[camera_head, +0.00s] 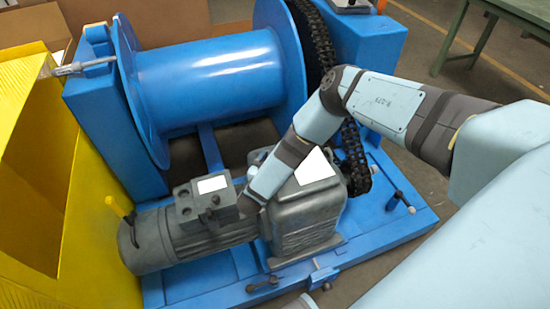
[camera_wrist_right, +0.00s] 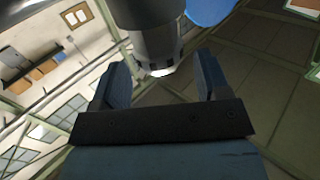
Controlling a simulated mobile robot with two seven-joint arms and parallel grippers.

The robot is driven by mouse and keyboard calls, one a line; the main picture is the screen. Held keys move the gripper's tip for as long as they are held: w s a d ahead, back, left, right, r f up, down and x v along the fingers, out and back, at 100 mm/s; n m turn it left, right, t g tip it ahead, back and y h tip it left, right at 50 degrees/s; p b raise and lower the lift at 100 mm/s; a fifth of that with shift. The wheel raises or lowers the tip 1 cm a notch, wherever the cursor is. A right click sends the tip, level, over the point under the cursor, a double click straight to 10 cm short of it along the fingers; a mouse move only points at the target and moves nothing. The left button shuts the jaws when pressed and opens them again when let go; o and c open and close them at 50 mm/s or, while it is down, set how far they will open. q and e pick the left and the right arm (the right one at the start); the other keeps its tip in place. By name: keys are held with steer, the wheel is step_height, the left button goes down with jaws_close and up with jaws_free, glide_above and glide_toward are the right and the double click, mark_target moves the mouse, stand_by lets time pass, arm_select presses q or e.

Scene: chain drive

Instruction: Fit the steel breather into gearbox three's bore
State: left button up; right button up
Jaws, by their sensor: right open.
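A grey gearbox (camera_head: 303,225) with a white plate on top sits on the blue drive frame. A grey motor (camera_head: 190,238) with a terminal box (camera_head: 205,199) joins its left side. My right arm reaches in from the right, across the gearbox, and ends by the motor and gearbox; the fingers cannot be made out there. In the right wrist view my right gripper (camera_wrist_right: 162,72) is open, its two blue fingers apart. A dark grey cylindrical part (camera_wrist_right: 158,42) with a bright end shows between and beyond them; I cannot tell what it is. I cannot make out the steel breather or the bore. My left gripper is not in view.
A blue winch drum (camera_head: 215,80) and a black chain (camera_head: 355,160) stand behind the gearbox. A yellow open box (camera_head: 95,215) is at the left. A green table (camera_head: 520,15) is at the far right. Small levers stand on the blue frame (camera_head: 390,235).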

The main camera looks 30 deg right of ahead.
arm_select(q)
steer(key=p, duration=0.2)
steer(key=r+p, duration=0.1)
steer(key=p, duration=0.2)
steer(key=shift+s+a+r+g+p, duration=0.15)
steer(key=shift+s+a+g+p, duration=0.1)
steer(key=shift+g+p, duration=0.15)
arm_select(e)
steer(key=v, duration=1.3)
steer(key=shift+w, duration=0.15)
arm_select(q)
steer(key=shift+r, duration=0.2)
arm_select(e)
steer(key=shift+r, duration=0.1)
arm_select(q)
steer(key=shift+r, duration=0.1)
arm_select(e)
steer(key=shift+a, duration=0.1)
